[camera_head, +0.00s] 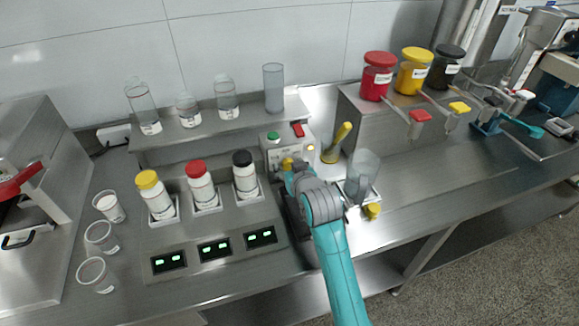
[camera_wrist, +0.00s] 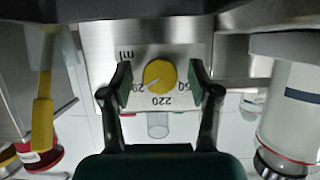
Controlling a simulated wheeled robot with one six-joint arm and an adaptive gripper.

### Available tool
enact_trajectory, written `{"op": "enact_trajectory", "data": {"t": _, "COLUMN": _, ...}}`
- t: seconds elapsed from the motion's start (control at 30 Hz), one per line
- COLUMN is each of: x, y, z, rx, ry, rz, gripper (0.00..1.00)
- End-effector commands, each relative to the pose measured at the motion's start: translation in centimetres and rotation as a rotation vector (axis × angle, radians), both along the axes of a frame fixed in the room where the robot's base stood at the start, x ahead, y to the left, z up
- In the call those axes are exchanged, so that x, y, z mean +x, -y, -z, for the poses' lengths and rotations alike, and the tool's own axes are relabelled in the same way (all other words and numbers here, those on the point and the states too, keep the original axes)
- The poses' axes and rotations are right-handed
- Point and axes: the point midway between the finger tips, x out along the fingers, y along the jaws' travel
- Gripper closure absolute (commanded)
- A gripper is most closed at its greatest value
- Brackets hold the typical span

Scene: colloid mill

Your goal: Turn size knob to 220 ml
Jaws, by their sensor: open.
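The yellow size knob (camera_wrist: 160,74) is on a metal panel (camera_wrist: 100,38) in the wrist view. Around it are the marks "220" (camera_wrist: 160,100), one at lower left that is partly hidden, and one at right ending in "50". A pale pointer line on the knob aims at lower left, toward the left mark rather than 220. My gripper (camera_wrist: 160,82) is open, its pads on either side of the knob with a visible gap. In the head view the knob (camera_head: 287,163) shows small on the metal box (camera_head: 290,150), just beyond my gripper (camera_head: 297,178).
The box carries a green button (camera_head: 273,137) and a red switch (camera_head: 298,130). A yellow-handled part (camera_head: 337,143) and a clear hopper (camera_head: 361,172) stand to the right. Capped bottles (camera_head: 201,186) stand to the left. Clear cylinders (camera_head: 273,87) line the back shelf.

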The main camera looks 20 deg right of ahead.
Motion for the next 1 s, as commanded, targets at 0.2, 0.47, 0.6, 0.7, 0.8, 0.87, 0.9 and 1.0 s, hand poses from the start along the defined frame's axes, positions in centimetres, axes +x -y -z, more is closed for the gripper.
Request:
{"op": "enact_trajectory", "data": {"t": 0.2, "x": -0.02, "y": 0.0, "z": 0.0, "rx": 0.0, "ry": 0.0, "rz": 0.0, "gripper": 0.86}}
{"op": "enact_trajectory", "data": {"t": 0.47, "x": -0.04, "y": -0.02, "z": 0.01, "rx": -0.008, "ry": 0.0, "rz": 0.0, "gripper": 0.98}}
{"op": "enact_trajectory", "data": {"t": 0.6, "x": -0.04, "y": -0.09, "z": 0.02, "rx": -0.039, "ry": -0.001, "rz": -0.001, "gripper": 0.98}}
{"op": "enact_trajectory", "data": {"t": 0.7, "x": -0.04, "y": -0.15, "z": 0.02, "rx": -0.084, "ry": -0.001, "rz": -0.002, "gripper": 0.98}}
{"op": "enact_trajectory", "data": {"t": 0.8, "x": -0.04, "y": -0.15, "z": 0.03, "rx": -0.147, "ry": -0.001, "rz": -0.001, "gripper": 0.98}}
{"op": "enact_trajectory", "data": {"t": 0.87, "x": -0.05, "y": -0.19, "z": 0.03, "rx": -0.192, "ry": -0.001, "rz": -0.002, "gripper": 0.98}}
{"op": "enact_trajectory", "data": {"t": 0.9, "x": -0.04, "y": -0.24, "z": 0.05, "rx": -0.226, "ry": -0.001, "rz": -0.003, "gripper": 0.98}}
{"op": "enact_trajectory", "data": {"t": 1.0, "x": -0.05, "y": -0.24, "z": 0.07, "rx": -0.318, "ry": -0.001, "rz": -0.002, "gripper": 0.98}}
